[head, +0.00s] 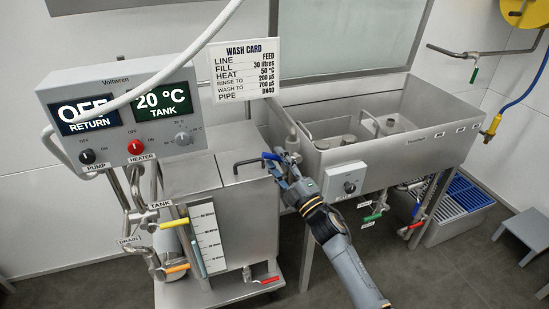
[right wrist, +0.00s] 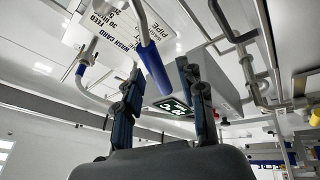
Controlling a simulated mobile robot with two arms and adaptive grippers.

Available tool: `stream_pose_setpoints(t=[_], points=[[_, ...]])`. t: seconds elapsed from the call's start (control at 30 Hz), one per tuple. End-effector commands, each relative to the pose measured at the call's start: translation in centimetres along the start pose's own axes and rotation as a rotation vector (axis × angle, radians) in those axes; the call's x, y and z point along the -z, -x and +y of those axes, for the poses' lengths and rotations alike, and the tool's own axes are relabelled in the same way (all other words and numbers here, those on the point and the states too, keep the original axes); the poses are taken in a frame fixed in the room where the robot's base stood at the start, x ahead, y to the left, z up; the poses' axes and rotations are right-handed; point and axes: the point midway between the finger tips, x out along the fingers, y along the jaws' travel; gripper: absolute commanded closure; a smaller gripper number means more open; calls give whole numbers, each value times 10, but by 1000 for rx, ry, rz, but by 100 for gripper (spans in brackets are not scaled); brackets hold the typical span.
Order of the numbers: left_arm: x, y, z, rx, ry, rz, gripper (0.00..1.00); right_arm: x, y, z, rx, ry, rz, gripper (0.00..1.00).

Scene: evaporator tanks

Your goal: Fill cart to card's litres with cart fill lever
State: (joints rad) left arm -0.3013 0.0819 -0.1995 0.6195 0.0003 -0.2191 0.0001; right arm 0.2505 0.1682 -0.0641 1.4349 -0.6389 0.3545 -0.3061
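The wash card (head: 246,68) on the back wall reads FEED, fill 30 litres, heat 50 °C. The cart (head: 253,222) stands left of the sink, with a pale level scale (head: 207,238) on its front; I cannot make out a liquid level. A blue-handled lever (head: 271,156) is above the cart's right side; its blue grip also shows in the right wrist view (right wrist: 153,66). My right gripper (head: 278,168) is at this lever. In the wrist view its fingers are apart, with the blue grip's end between and beyond them, no clear contact. My left gripper is out of view.
A control box (head: 117,160) shows OFF RETURN and 20 °C TANK. A white hose (head: 212,30) crosses it. Yellow, orange and light-blue handled valves sit at the cart's left, a red-handled valve (head: 269,280) low in front. The sink (head: 390,140) is at right.

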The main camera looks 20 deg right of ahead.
Motion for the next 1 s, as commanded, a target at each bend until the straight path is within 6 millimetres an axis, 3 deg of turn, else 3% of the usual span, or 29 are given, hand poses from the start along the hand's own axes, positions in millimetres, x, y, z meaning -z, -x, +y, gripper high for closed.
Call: stream_pose_setpoints(t=[0.2, 0.43, 0.63, 1.0], points=[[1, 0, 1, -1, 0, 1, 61, -1, 50, -1, 4, 1, -3, 61], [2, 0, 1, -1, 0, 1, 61, 0, 89, -1, 2, -1, -2, 61], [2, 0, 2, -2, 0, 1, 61, -1, 102, 0, 1, 1, -2, 61], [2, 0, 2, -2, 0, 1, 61, -1, 102, 0, 1, 0, -1, 61]])
